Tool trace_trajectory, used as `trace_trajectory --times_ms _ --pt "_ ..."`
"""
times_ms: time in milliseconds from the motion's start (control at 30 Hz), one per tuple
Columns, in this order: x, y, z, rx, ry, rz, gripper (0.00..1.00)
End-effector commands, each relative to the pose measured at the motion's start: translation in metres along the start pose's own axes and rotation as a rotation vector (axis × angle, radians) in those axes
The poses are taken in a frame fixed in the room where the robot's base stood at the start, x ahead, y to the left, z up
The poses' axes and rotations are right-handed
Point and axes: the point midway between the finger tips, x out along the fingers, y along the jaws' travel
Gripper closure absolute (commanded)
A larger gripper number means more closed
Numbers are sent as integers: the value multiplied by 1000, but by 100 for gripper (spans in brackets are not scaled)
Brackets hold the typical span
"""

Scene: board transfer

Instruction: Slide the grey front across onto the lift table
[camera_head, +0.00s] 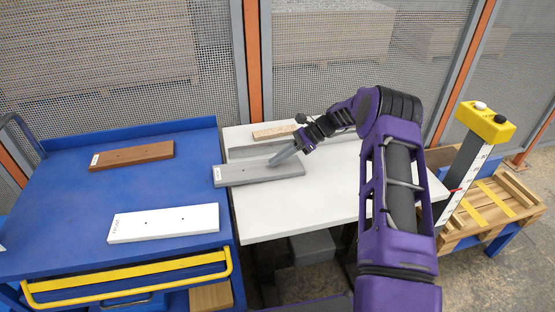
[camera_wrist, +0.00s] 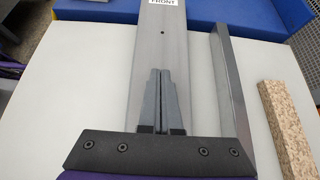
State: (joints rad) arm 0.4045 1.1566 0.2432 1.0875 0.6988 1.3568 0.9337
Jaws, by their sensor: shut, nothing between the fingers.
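The grey front (camera_head: 245,174) is a long flat board labelled FRONT. Most of it lies on the white table (camera_head: 270,222), which I take as the lift table. Its labelled left end reaches across the table's left edge over the blue cart (camera_head: 60,205). In the wrist view the grey front (camera_wrist: 160,45) runs away from me, label at the far end. My gripper (camera_head: 274,162) is shut and empty, fingers pointing down onto the board's right half. The fingertips (camera_wrist: 158,72) sit over its middle; I cannot tell if they touch it.
A grey rail (camera_wrist: 228,85) stands along the board's back side, with a speckled strip (camera_wrist: 285,130) beyond. A brown board (camera_head: 132,156) and a white board (camera_head: 163,223) lie on the cart. A yellow control box (camera_head: 487,121) tops a post at right. The table's front is clear.

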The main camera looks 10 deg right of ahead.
Motion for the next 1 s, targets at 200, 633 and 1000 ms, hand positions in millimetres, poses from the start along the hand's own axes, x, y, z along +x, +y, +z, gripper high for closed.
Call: trace_trajectory --times_ms 200,633,1000 --pt "-8 1 13 0 0 0 100" --pt "-67 4 -31 -1 1 -2 100" --pt "-102 4 -54 -1 0 1 100"
